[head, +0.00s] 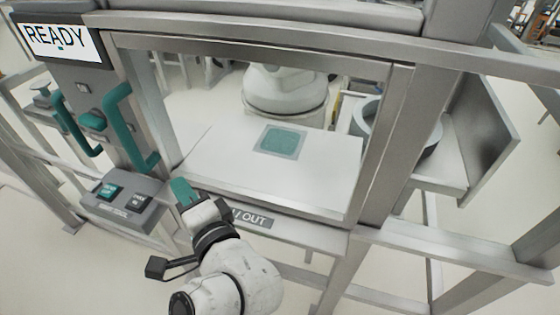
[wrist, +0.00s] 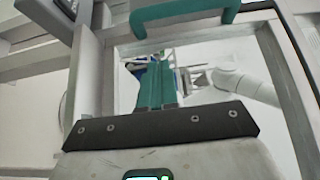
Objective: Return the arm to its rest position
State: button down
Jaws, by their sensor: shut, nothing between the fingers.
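My gripper (head: 183,190) shows in the head view at the lower middle left, in front of the window frame and right of the button box. Its teal fingers are together with nothing between them. In the wrist view my gripper (wrist: 156,88) points up the picture, with its teal fingers side by side and closed. My white arm reaches up from the bottom of the head view, its joints bent.
A grey metal frame (head: 385,130) surrounds an opening with a white shelf (head: 215,160) bearing a teal square pad (head: 282,141). Teal handles (head: 130,125) and a button box (head: 125,203) are at left. A READY sign (head: 57,40) hangs above. A grey round bin (head: 365,118) stands at right.

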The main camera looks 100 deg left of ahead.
jog(key=shift+v, duration=1.5)
